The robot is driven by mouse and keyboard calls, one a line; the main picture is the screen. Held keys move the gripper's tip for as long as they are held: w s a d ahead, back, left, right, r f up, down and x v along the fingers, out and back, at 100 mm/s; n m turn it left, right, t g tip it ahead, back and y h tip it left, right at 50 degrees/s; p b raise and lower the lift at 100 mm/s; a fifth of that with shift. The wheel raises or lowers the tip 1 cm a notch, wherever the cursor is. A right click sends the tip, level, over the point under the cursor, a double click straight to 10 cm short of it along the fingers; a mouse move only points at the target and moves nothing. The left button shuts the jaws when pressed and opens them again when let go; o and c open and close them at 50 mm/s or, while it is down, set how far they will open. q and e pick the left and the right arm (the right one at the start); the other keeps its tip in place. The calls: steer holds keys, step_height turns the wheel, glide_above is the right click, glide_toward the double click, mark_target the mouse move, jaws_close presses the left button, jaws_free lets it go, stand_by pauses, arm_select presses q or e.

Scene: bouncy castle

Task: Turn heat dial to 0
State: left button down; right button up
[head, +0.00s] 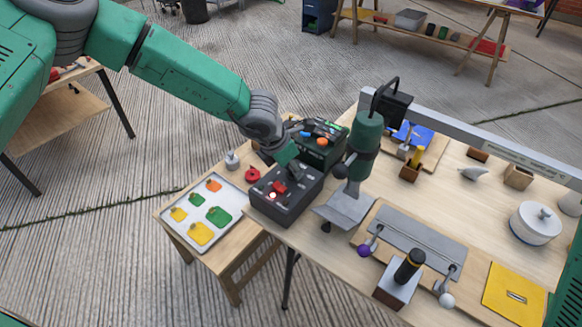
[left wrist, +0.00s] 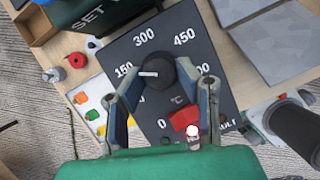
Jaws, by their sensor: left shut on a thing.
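The heat dial (left wrist: 178,72) is a round black knob on a dark control panel (left wrist: 140,45) marked 0, 150, 300, 450 and further numbers partly hidden. In the left wrist view, its white pointer mark faces left, close to the 150. My left gripper (left wrist: 170,84) has one finger on each side of the knob and is shut on it. In the head view, my left gripper (head: 287,168) reaches down onto the dark control box (head: 283,212), and hides the dial there. The 0 is visible at the panel's lower left. My right gripper is not in view.
A red switch (left wrist: 185,119) and a small light (left wrist: 193,131) sit below the dial. A green press (head: 365,140) stands right of the box. A tray (head: 187,236) with colored pieces lies left. A white pot (head: 535,225) stands at the table's right.

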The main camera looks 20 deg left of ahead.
arm_select(q)
steer(key=n+b, duration=0.1)
steer(key=n, duration=0.1)
steer(key=shift+w+d+r+n+t+y+b, duration=0.1)
steer(key=shift+w+d+n+t+y+b, duration=0.1)
steer(key=shift+n+t+y+b, duration=0.15)
steer(key=n+y+b, duration=0.1)
steer(key=n, duration=0.2)
steer(key=shift+r, duration=0.1)
steer(key=shift+d+n+y+b, duration=0.1)
steer(key=shift+n+y+b, duration=0.2)
steer(key=shift+n+y, duration=0.65)
steer(key=shift+w+n+y, duration=0.1)
steer(key=shift+n+y, duration=0.3)
steer(key=shift+n, duration=1.8)
steer(key=c, duration=1.2)
jaws_free()
